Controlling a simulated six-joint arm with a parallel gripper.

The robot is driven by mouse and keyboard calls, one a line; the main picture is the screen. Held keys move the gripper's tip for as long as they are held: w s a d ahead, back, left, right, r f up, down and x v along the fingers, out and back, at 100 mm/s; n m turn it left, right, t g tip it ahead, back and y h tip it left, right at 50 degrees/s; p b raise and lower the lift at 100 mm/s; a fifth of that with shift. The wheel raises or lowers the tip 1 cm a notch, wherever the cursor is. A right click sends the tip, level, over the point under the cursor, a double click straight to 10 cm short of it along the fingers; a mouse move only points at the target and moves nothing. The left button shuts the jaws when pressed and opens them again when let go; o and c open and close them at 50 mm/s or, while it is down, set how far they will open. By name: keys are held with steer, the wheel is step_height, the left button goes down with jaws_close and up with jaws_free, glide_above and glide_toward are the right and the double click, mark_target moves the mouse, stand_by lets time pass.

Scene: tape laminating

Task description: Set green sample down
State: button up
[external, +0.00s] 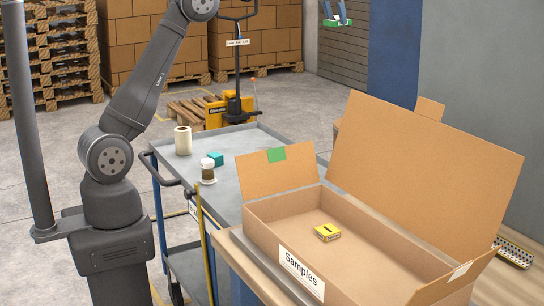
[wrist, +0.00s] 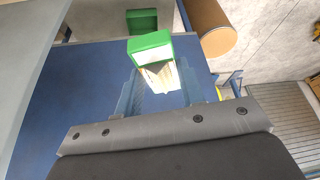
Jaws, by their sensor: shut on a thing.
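In the wrist view the green sample (wrist: 150,45) sits between the finger ends of my gripper (wrist: 157,82), with a bright green face and a pale side, tilted. The open cardboard box labelled Samples (external: 262,217) stands at lower right with its flaps up. A green patch (external: 276,154) is on its left flap.
A small yellow box (external: 327,232) lies inside the Samples box, with bare floor around it. A grey cart (external: 240,143) holds a white roll (external: 183,140), a teal cube (external: 215,159) and a cup (external: 208,172). A darker green block (wrist: 142,21) shows behind the sample.

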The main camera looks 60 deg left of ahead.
steer(key=s+a+n+g+y, duration=0.1)
steer(key=s+a+n, duration=0.15)
steer(key=a, duration=0.95)
steer(key=s+a+n+y, duration=0.15)
steer(key=a+n, duration=0.25)
steer(key=a, duration=0.8)
steer(key=n+g, duration=0.1)
steer(key=n, duration=0.3)
glide_above(222, 145)
steer(key=d, duration=0.1)
steer(key=shift+y, duration=0.35)
steer(key=f, duration=4.7)
steer(key=shift+s+d+f, duration=0.2)
steer(key=shift+s+f, duration=0.05)
steer(key=shift+f, duration=2.05)
steer(key=shift+f, duration=0.1)
steer(key=o, duration=1)
